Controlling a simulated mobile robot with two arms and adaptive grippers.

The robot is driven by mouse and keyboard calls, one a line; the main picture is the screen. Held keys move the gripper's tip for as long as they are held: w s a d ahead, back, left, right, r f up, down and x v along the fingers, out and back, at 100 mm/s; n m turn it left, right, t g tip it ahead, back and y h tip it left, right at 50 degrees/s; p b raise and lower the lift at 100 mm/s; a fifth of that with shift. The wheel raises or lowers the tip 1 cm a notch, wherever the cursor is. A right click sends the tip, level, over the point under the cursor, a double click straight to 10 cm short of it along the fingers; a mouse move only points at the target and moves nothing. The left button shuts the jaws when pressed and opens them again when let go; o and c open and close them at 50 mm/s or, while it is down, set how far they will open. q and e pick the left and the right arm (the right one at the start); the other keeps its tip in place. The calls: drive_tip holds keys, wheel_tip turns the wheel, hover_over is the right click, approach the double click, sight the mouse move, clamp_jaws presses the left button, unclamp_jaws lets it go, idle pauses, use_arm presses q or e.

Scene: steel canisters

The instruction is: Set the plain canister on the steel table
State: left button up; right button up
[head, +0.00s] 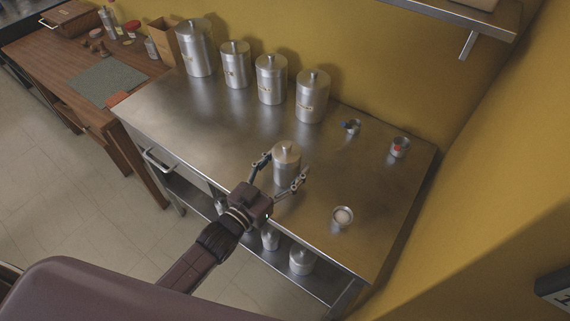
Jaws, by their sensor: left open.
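A plain steel canister (287,163) with a lid and knob stands upright on the steel table (215,125), near the front edge. I see no label on its visible side. My left gripper (283,174) comes in from the front with its fingers spread, one on each side of the canister. I cannot tell whether either finger touches it. The gripper hides part of the canister's lower front. My right gripper is out of view.
Several larger labelled canisters (312,98) stand in a row along the back wall. Small cups, one with red (399,148), one with blue (351,127) and one with pale contents (343,216), stand at the right. The table's left middle is clear. A shelf (470,14) overhangs the upper right.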

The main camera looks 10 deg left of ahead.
use_arm(q)
drive_tip(key=shift+r, duration=0.25)
drive_tip(key=shift+s+a+f, duration=0.15)
drive_tip(key=shift+s+f, duration=0.05)
drive_tip(key=shift+s, duration=0.15)
drive_tip(key=b+v, duration=0.1)
drive_tip(key=v, duration=1)
drive_tip(key=shift+s, duration=0.15)
